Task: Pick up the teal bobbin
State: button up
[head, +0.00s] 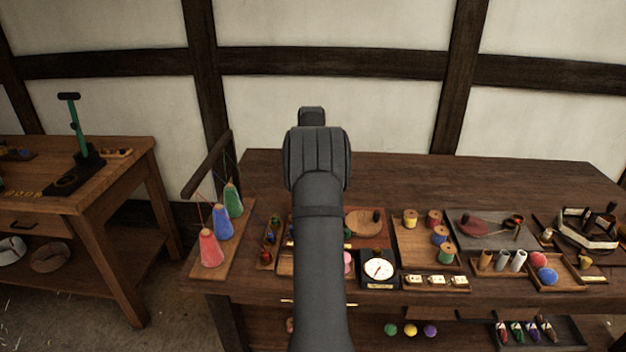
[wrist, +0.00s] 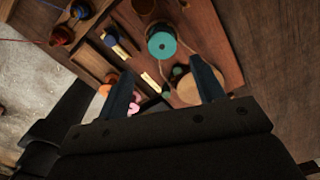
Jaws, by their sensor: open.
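The teal bobbin (wrist: 161,43) shows in the wrist view as a round teal spool end with a dark centre hole, lying on a brown wooden tray (wrist: 222,76). My gripper (wrist: 161,72) is open, with its two dark fingers wide apart and nothing held between them. In the wrist picture the bobbin appears just above the gap between the fingertips, apart from both. In the head view my arm covers the fingers, and I cannot make out the teal bobbin there.
A round wooden disc (head: 363,222) lies near the arm, with a white-faced dial (head: 379,269) in front. Several thread spools stand in a tray (head: 410,258) to the right. Red, blue and green cones (head: 222,222) stand at the left. The table's back strip (head: 420,175) is clear.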

jog(key=shift+m, duration=0.7)
jog(key=shift+d+f, duration=0.15)
jog(key=shift+f, duration=2.45)
jog(key=shift+d+f, duration=0.1)
jog(key=shift+f, duration=2.45)
jog(key=c, duration=0.7)
jog(key=shift+r, duration=4.05)
